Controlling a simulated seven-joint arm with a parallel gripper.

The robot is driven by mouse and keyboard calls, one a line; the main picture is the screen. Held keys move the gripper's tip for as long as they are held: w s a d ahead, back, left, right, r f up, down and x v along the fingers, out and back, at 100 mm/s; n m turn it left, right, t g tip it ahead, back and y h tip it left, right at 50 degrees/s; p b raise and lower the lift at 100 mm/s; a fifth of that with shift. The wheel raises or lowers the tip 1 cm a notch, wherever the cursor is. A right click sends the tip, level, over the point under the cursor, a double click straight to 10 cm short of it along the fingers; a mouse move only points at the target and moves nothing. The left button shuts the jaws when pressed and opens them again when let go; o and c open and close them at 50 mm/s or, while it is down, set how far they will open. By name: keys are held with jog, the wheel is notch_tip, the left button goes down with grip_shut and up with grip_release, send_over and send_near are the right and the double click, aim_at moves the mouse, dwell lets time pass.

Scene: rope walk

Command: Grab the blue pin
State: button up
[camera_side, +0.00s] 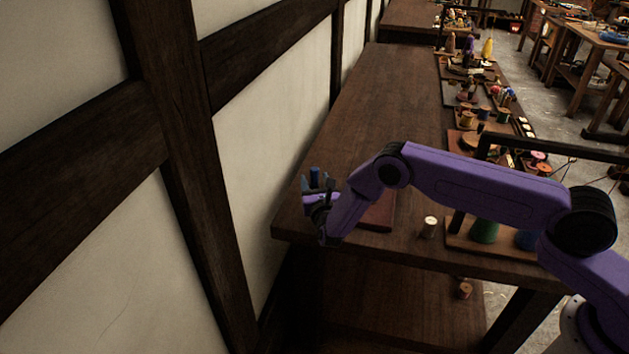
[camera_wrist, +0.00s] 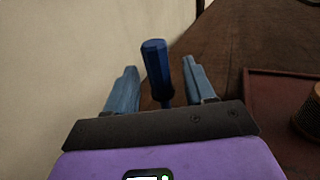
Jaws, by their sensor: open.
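The blue pin (camera_wrist: 156,68) stands upright in the wrist view, between the two blue fingers of my gripper (camera_wrist: 158,85). In the side view the blue pin (camera_side: 314,178) shows above and between the fingers of my gripper (camera_side: 317,190), near the table's left front corner. My gripper is open.
The wooden table (camera_side: 375,110) has clear room behind my gripper. The plaster wall (camera_side: 262,110) runs close along its left side. A dark red tray (camera_side: 378,213) lies right of my gripper, and a pale-topped spool (camera_side: 429,227) stands farther right. Several trays of spools line the right edge.

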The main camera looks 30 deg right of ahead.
jog(key=shift+w+d, duration=0.25)
jog(key=shift+w, duration=0.45)
jog(key=c, duration=1)
